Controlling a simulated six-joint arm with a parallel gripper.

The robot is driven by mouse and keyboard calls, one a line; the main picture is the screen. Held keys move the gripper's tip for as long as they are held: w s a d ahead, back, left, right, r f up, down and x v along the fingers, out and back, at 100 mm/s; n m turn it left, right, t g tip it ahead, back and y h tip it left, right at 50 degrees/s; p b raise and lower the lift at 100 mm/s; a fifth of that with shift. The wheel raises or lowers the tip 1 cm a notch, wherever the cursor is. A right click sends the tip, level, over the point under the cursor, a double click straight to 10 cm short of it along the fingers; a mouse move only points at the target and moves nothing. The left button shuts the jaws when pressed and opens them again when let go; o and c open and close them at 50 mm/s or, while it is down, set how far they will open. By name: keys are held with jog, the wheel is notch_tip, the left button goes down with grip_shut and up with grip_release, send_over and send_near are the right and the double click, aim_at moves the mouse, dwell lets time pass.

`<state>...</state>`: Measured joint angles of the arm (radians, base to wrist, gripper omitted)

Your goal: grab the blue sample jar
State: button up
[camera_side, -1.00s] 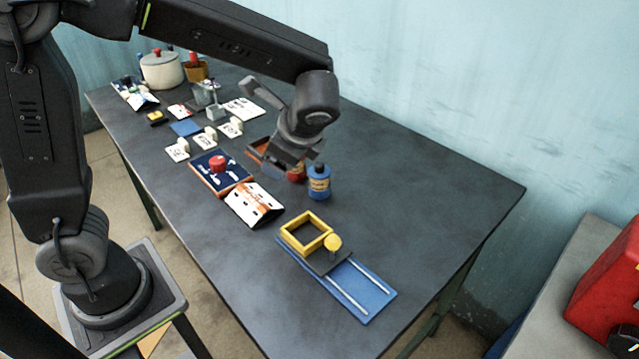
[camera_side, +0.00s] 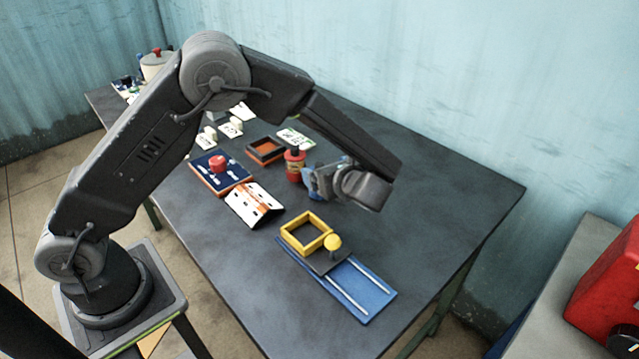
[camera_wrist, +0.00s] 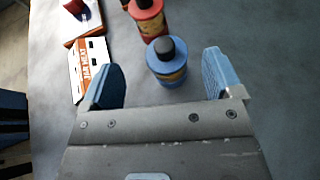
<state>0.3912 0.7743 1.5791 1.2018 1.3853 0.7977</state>
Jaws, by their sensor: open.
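The blue sample jar (camera_wrist: 166,64) has a dark cap and a tan label. In the wrist view it stands upright between and just beyond the two open fingers of my gripper (camera_wrist: 165,80). I see no finger touching it. In the side view my gripper (camera_side: 318,182) is low over the table, tilted toward the left, and hides most or all of the jar. A red jar (camera_side: 294,166) with a dark cap stands right behind the blue one; it also shows in the wrist view (camera_wrist: 148,18).
An orange-rimmed tray (camera_side: 265,151) is behind the red jar. A white and orange folded card (camera_side: 255,204) and a blue board with a red knob (camera_side: 219,172) lie to the left. A blue slide with a yellow frame (camera_side: 360,290) is in front. The table's right side is clear.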

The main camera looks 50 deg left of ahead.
aim_at(320, 165)
jog(key=shift+w+x, duration=0.2)
jog(key=shift+x, duration=3.25)
jog(key=shift+r, duration=0.1)
jog(key=shift+c, duration=0.3)
jog(key=c, duration=1.3)
